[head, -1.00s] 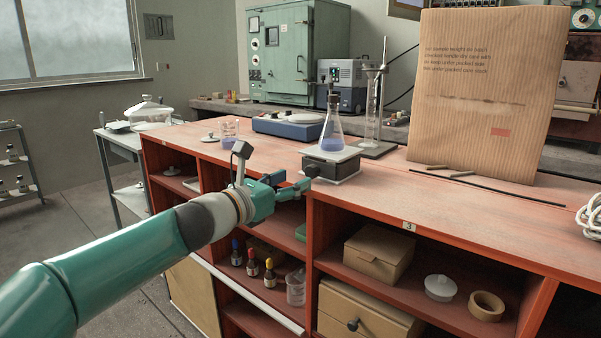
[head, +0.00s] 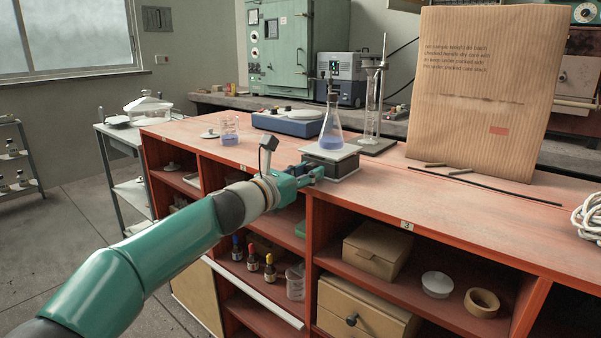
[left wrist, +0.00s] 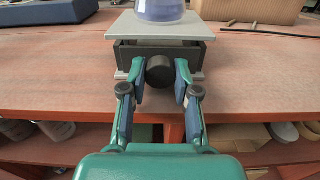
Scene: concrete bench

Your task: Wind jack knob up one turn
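The lab jack (head: 330,162) stands near the front edge of the red bench, with a pale top plate and a dark body. A conical flask with blue liquid (head: 331,130) stands upright on its plate. In the left wrist view the jack's black round knob (left wrist: 160,71) faces me. My left gripper (head: 314,173) is at the jack's front; in the left wrist view its two fingers (left wrist: 160,79) stand apart, one on each side of the knob. A small gap shows at the sides of the knob. My right gripper is not in view.
A cardboard sheet (head: 487,90) stands to the right, with a thin black rod (head: 480,186) lying before it. Open shelves lie below.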

